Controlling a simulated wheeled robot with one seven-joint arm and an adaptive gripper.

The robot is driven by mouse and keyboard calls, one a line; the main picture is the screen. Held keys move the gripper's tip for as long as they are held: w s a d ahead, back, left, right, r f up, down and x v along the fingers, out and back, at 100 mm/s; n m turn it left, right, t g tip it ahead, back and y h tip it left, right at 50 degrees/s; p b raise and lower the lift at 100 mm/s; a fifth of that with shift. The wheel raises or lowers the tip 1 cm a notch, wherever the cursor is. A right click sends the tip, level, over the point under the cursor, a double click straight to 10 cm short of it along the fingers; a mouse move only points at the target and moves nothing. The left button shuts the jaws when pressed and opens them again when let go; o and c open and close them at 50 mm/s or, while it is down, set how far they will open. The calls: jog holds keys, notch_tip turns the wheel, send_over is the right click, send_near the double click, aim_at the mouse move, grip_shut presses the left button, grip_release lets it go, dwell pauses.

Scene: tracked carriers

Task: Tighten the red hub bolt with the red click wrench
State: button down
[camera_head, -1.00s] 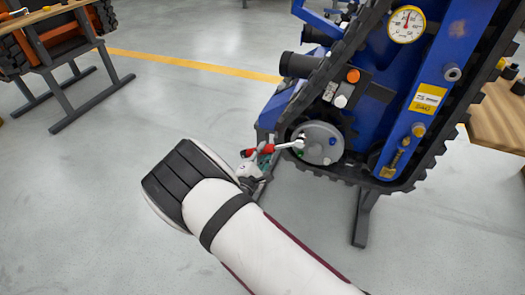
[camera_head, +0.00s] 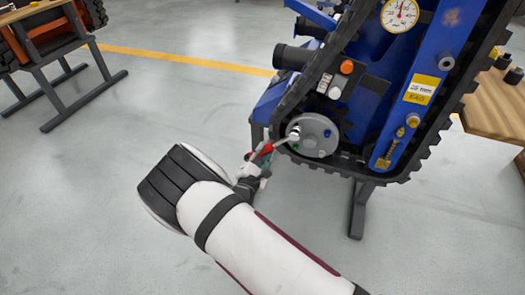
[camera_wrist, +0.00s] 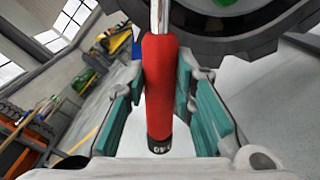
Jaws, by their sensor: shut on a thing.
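The red click wrench (camera_head: 264,151) has a red grip and a bright metal shaft. My gripper (camera_head: 252,167) is shut on its red grip, and the wrist view shows the grip (camera_wrist: 160,90) between teal finger pads. The wrench slants up to the right. Its head (camera_head: 294,133) is at the left part of the grey round hub (camera_head: 318,147) on the blue tracked carrier (camera_head: 373,100). A green bolt (camera_head: 295,147) and a blue bolt (camera_head: 327,132) show on the hub. I cannot see the red hub bolt; the wrench head may cover it.
Black track (camera_head: 283,112) wraps the carrier close around the hub. A dark stand leg (camera_head: 358,212) is below it. A wooden table (camera_head: 495,110) is at the right, and an orange-tracked carrier on a bench (camera_head: 45,50) at the far left. The floor at left is clear.

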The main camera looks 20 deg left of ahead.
jog(key=shift+d+f+n, duration=0.45)
jog(key=shift+d+n, duration=0.25)
jog(key=shift+n, duration=0.05)
jog(key=shift+d+f+n, duration=0.4)
jog(key=shift+d+n, duration=0.25)
jog(key=shift+n, duration=0.05)
jog(key=shift+d+f+n, duration=0.45)
jog(key=shift+d+n, duration=0.25)
jog(key=shift+n, duration=0.05)
jog(key=shift+a+r+m, duration=0.3)
jog(key=shift+a+m, duration=0.3)
jog(key=shift+a+r+m, duration=0.35)
jog(key=shift+a+m, duration=0.2)
jog(key=shift+m, duration=0.05)
jog(key=shift+a+r, duration=0.1)
jog(key=shift+a, duration=0.05)
jog(key=shift+a+r+m+p, duration=0.3)
jog(key=shift+a+m, duration=0.1)
jog(key=shift+m, duration=0.2)
